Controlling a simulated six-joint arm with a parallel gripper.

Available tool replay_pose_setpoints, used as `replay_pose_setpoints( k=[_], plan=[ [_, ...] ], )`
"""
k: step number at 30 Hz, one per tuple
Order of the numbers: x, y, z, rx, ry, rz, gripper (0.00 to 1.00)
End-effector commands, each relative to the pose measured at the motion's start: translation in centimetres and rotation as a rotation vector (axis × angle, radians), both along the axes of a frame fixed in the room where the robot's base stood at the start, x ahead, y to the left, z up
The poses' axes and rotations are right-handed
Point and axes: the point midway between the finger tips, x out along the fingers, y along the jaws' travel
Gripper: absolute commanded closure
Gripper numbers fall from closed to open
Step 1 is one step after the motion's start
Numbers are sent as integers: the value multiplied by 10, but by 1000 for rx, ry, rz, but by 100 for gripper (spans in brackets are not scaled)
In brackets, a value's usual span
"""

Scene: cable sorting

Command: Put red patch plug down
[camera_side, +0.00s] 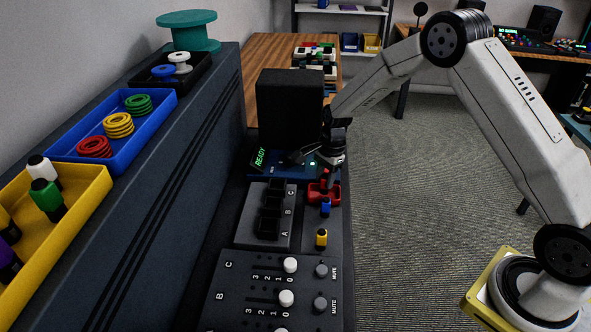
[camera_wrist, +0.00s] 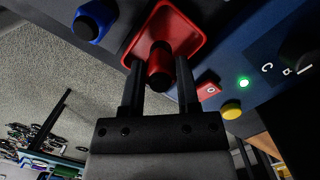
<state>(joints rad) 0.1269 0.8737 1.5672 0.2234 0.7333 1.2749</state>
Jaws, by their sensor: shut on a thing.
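My gripper (camera_wrist: 160,72) is shut on the red patch plug (camera_wrist: 158,62), with one dark finger on each side of it. The plug has a black end and stands over the red dish (camera_wrist: 187,38) in the wrist view. I cannot tell whether it touches the dish floor. In the side view my gripper (camera_side: 329,178) is low over the red dish (camera_side: 318,196), and the plug is hard to make out there. A blue plug (camera_side: 326,208) and a yellow plug (camera_side: 321,238) stand nearer; the blue one (camera_wrist: 92,20) also shows in the wrist view.
A panel with black sockets (camera_side: 270,222) marked A, B and C lies left of the plugs. A slider panel (camera_side: 283,270) is in front. A blue unit (camera_side: 290,167) reading READY and a black box (camera_side: 289,108) stand behind. A shelf with trays (camera_side: 118,125) rises at left.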

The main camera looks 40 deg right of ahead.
Motion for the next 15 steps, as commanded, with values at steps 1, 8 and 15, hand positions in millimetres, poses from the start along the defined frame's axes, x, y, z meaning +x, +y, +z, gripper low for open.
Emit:
replay_pose_setpoints(
  k=[1,8,15],
  plan=[
    [0,0,-6,0,1,-1,100],
    [0,0,-13,0,-2,-1,100],
    [0,0,-14,0,-1,0,100]
  ],
)
